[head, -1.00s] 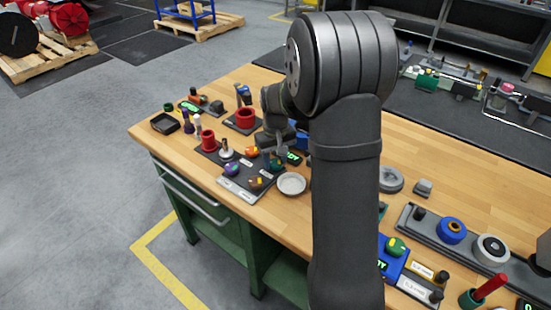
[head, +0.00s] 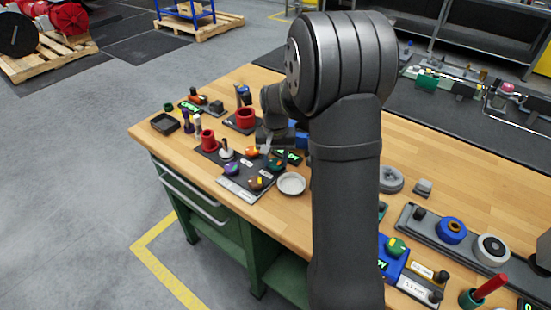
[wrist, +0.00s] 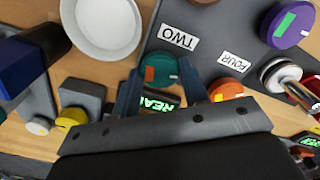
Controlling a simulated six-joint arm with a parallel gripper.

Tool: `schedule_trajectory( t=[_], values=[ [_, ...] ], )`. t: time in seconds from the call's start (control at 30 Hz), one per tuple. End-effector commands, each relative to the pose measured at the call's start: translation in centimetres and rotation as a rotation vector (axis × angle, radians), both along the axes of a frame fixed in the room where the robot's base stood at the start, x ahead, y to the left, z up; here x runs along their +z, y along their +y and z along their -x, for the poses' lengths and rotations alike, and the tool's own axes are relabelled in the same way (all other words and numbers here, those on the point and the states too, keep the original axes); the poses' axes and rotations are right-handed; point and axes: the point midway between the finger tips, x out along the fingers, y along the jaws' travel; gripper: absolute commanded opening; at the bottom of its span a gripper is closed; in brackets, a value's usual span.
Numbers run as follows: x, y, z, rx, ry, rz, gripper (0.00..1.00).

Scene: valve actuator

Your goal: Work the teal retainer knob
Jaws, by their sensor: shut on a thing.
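The teal retainer knob (wrist: 160,68), with an orange mark on its top, sits on the dark panel (wrist: 208,48) near the TWO label in the wrist view. My gripper (wrist: 161,78) has one finger on each side of it and is shut on it. Part of the knob is hidden behind the fingers. In the head view the teal knob (head: 277,165) shows only in part, under my gripper (head: 266,147). A green-lettered display (wrist: 158,103) lies just behind the knob, partly covered by my gripper.
An orange knob (wrist: 226,88) stands close to the right finger. A purple knob (wrist: 285,25) and a silver-topped post (wrist: 280,75) stand farther right. A white dish (wrist: 103,22) lies at upper left. A yellow knob (wrist: 70,118) and a blue block (wrist: 28,60) are at left.

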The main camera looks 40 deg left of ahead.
Motion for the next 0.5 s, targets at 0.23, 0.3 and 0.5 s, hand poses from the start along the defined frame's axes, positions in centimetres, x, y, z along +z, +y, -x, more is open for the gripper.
schedule_trajectory(
  t=[0.23,0.3,0.5],
  values=[
    [0.10,0.03,-0.04,-0.068,-0.002,-0.001,0.17],
    [0.10,0.03,-0.04,-0.076,-0.002,-0.001,0.17],
    [0.11,0.04,-0.05,-0.080,-0.002,-0.001,0.17]
  ],
)
